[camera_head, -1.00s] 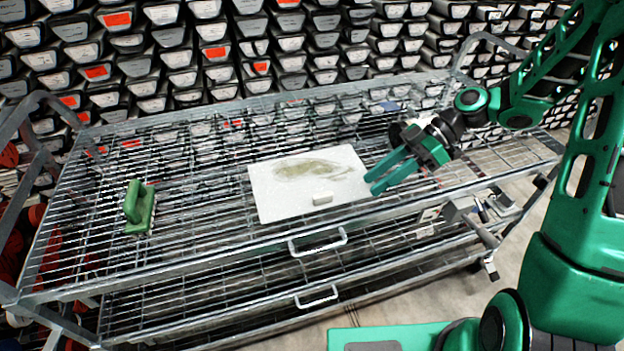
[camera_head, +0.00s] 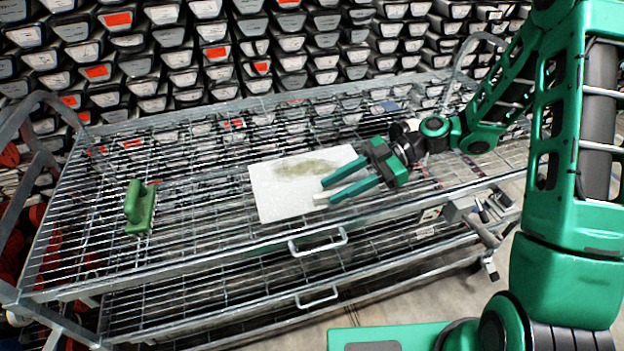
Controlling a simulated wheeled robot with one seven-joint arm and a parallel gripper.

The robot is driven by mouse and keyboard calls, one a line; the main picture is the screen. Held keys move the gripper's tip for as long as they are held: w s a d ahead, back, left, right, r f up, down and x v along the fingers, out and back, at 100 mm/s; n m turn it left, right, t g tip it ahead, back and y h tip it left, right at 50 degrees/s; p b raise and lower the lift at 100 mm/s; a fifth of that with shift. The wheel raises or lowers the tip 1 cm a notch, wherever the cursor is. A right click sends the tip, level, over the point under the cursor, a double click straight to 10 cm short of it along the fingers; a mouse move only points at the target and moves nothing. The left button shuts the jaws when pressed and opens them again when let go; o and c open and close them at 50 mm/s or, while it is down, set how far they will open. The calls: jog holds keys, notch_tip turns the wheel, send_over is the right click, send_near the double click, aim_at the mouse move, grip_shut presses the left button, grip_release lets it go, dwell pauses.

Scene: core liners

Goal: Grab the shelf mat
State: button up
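The shelf mat (camera_head: 284,203) is a white rectangular sheet with a greyish-brown stain, lying flat on the top wire shelf of the metal cart. Nothing shows between the fingers but mat.
A green brush-like tool with a handle (camera_head: 139,207) stands on the shelf at the left. The wire cart (camera_head: 180,262) has raised side rails and front handles. Rows of stacked core trays (camera_head: 290,45) fill the background. The shelf between tool and mat is clear.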

aim_at(325, 193)
jog(key=x, duration=0.4)
jog(key=shift+s, duration=0.2)
grip_shut()
jog(key=shift+r, duration=0.15)
